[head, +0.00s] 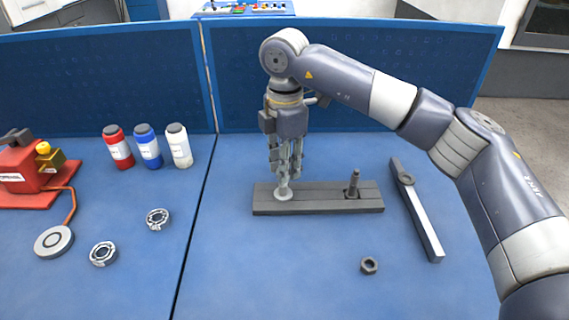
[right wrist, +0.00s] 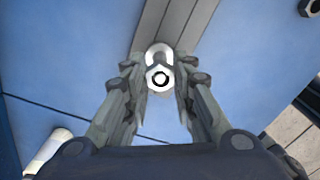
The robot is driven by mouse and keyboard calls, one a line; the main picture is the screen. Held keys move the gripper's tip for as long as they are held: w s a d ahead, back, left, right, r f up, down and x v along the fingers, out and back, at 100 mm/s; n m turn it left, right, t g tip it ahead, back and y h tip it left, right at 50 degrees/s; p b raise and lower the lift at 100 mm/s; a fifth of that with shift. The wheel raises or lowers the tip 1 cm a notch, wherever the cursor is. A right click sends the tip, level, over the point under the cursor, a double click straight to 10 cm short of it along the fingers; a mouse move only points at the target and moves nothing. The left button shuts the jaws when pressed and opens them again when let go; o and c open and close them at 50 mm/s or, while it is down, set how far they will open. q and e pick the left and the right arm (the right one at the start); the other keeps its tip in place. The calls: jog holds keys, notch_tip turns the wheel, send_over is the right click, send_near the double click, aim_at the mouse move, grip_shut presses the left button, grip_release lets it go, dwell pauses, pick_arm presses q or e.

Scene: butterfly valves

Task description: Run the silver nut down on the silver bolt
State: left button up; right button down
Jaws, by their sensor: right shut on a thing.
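My right gripper (head: 285,173) points straight down over the left end of a dark grey bar (head: 325,204). Its fingers are closed around the silver nut (right wrist: 159,78), which sits around the silver bolt (right wrist: 161,79). In the head view the upright silver bolt (head: 283,189) shows just below the fingertips, with a round silver base on the bar. The fingers mostly hide the nut in the head view. How far down the thread it sits I cannot tell. My left gripper is not in view.
A dark bolt (head: 353,184) stands at the bar's right end. Bearings (head: 103,253), bottles (head: 148,146) and a red device (head: 24,172) are on the left. Blue panels (head: 350,75) stand behind.

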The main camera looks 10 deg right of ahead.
jog(key=m, duration=0.3)
jog(key=c, duration=1.6)
grip_release()
jog(key=n, duration=1.1)
jog(key=shift+w+a+n, duration=0.1)
jog(key=shift+a+n, duration=0.05)
jog(key=shift+n, duration=0.15)
jog(key=n, duration=0.5)
jog(key=shift+n, duration=0.3)
jog(key=n, duration=0.6)
jog(key=shift+w+a+n, duration=0.1)
jog(key=shift+a+n, duration=0.05)
jog(key=shift+n, duration=0.15)
